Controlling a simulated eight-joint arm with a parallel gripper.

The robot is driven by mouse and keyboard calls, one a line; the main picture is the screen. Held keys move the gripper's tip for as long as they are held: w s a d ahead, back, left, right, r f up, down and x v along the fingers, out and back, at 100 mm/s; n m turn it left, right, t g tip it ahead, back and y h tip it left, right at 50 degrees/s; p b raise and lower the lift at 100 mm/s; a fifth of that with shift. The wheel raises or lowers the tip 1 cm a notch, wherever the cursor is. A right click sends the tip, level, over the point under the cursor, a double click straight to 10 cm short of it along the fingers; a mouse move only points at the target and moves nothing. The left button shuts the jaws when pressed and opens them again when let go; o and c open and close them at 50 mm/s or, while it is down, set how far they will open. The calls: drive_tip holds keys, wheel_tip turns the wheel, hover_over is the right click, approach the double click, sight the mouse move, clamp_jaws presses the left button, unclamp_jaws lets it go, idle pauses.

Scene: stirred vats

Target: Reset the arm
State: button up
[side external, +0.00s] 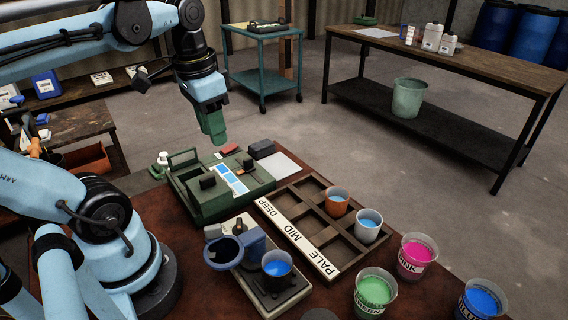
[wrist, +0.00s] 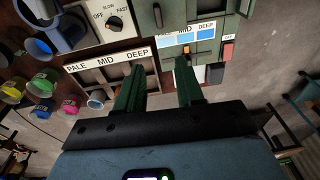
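My gripper (side external: 214,128) hangs in the air above the far side of the green box machine, pointing down. In the wrist view its two green fingers (wrist: 160,68) stand apart with nothing visible between them. The green box (side external: 215,190) carries blue shade cards. The wooden tray (side external: 298,240) is labelled PALE, MID and DEEP. An orange cup (side external: 337,203) and a white cup (side external: 368,226) of blue liquid stand in its right-hand compartments. A dark cup (side external: 277,268) of blue liquid stands on the grey stirrer (side external: 246,279), beside a blue ring-shaped part (side external: 224,253).
A pink cup (side external: 415,256), a green cup (side external: 374,291) and a blue cup (side external: 481,301) stand right of the tray. A small white-topped object (side external: 163,160) stands left of the box. A teal cart (side external: 263,58) and a workbench (side external: 450,58) are farther back. Air around my gripper is clear.

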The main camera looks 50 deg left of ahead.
drive_tip(key=w+d+f+t, duration=0.5)
drive_tip(key=w+d+f, duration=0.1)
drive_tip(key=w+d, duration=0.1)
drive_tip(key=shift+d+t, duration=0.35)
drive_tip(key=shift+t, duration=0.05)
